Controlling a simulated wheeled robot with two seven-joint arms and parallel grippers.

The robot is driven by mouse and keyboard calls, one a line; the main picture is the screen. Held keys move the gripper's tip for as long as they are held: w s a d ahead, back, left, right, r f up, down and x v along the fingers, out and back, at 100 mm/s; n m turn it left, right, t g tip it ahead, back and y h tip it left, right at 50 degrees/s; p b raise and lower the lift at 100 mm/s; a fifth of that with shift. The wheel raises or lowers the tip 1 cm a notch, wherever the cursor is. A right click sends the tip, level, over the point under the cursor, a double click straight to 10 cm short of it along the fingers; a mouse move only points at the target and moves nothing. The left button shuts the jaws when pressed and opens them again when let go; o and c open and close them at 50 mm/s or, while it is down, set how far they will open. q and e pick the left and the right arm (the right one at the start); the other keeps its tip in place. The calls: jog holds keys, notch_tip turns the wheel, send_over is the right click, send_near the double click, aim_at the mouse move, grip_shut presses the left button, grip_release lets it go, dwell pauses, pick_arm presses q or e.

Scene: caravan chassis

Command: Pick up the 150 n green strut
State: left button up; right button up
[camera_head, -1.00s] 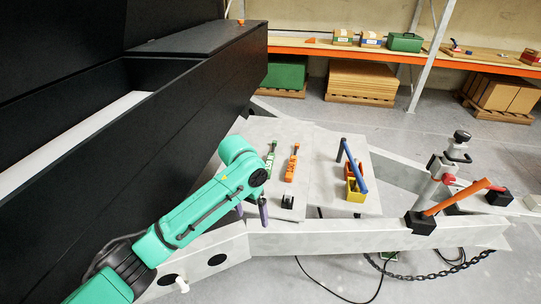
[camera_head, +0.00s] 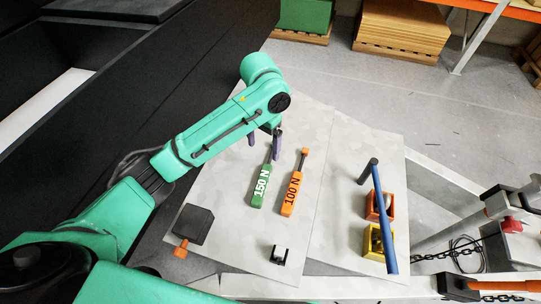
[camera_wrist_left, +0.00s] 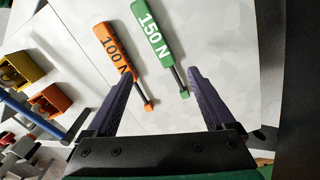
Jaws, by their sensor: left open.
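The green strut (camera_head: 262,184) marked 150 N lies on the pale grey panel, with its thin rod end toward my left gripper. It also shows in the left wrist view (camera_wrist_left: 152,32), its rod end just beyond and between the fingertips. My left gripper (camera_head: 265,140) is open and empty near that rod end; its two dark fingers also show in the left wrist view (camera_wrist_left: 160,78). The orange strut (camera_head: 292,190) marked 100 N lies beside the green one, and in the left wrist view (camera_wrist_left: 112,48) its rod end is near the other finger. My right gripper is not in view.
A black block with an orange knob (camera_head: 194,224) and a small black-and-white piece (camera_head: 279,254) lie on the panel (camera_head: 230,245). An orange bin (camera_head: 371,207), a yellow bin (camera_head: 372,240) and a blue-handled bar (camera_head: 383,220) stand to the right. A black box wall rises behind my left arm.

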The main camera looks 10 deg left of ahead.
pick_arm(q)
send_near(263, 178)
jog(key=shift+s+d+f+p, duration=0.15)
jog(key=shift+s+f+p, duration=0.1)
jog(key=shift+s+p, duration=0.25)
jog(key=f, duration=0.5)
jog(key=w+f+p, duration=0.1)
jog(key=f, duration=0.1)
jog(key=shift+f, duration=0.5)
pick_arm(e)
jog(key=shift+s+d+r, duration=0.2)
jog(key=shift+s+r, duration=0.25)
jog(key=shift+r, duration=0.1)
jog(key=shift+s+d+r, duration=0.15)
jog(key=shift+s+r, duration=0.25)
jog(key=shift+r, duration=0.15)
pick_arm(q)
grip_shut()
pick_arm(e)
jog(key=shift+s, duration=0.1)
